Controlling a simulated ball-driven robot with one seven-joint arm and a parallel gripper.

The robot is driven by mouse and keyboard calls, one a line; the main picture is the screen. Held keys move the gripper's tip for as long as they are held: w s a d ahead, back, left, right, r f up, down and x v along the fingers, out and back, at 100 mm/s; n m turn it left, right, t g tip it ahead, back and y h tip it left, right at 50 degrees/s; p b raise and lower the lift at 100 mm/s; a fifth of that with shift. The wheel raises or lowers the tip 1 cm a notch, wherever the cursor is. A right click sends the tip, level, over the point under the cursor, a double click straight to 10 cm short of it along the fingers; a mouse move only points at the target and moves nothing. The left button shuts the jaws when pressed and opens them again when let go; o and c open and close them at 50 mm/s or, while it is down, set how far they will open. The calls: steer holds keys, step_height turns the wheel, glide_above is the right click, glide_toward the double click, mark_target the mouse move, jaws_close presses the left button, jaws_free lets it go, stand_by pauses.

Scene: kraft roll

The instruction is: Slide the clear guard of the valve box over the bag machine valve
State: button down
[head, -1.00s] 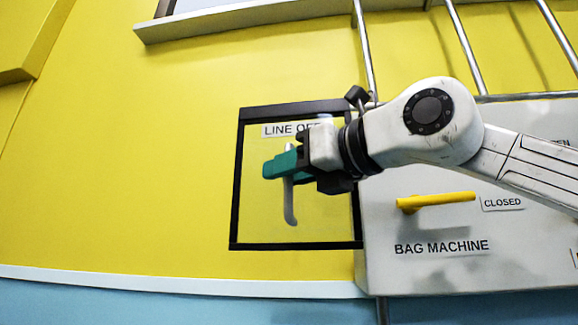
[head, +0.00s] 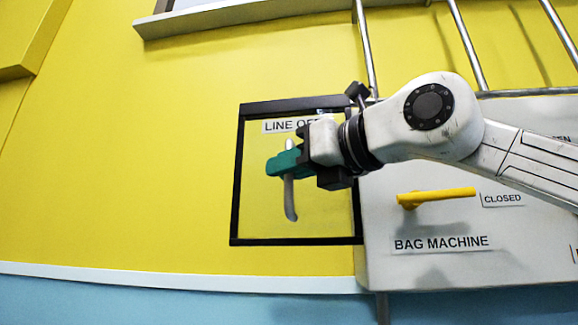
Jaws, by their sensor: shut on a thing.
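The clear guard (head: 262,215) is a see-through panel in a black frame, at the left end of the white valve box (head: 420,270). It bears a "LINE OFF" label, partly hidden by my gripper. My gripper (head: 284,164), with teal fingers, is shut on the guard's grey upright handle (head: 290,203). The bag machine valve (head: 436,198) has a yellow lever lying nearly level, beside the "CLOSED" label and above the "BAG MACHINE" label. The valve is uncovered, to the right of the guard. My arm hides part of the box above it.
Metal pipes (head: 466,45) rise above the box. A grey ledge (head: 240,18) runs along the top of the yellow wall (head: 130,150). A pale rail (head: 180,284) crosses below. The wall left of the guard is bare.

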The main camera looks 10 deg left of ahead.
steer(key=shift+d, duration=0.15)
steer(key=d+p, duration=0.3)
steer(key=d, duration=2)
steer(key=shift+s+d, duration=0.15)
steer(key=shift+s, duration=0.25)
steer(key=c, duration=1.2)
jaws_free()
steer(key=shift+c, duration=0.2)
steer(key=b+v, duration=0.2)
steer(key=v, duration=0.8)
steer(key=shift+s+d, duration=0.2)
steer(key=shift+d, duration=0.1)
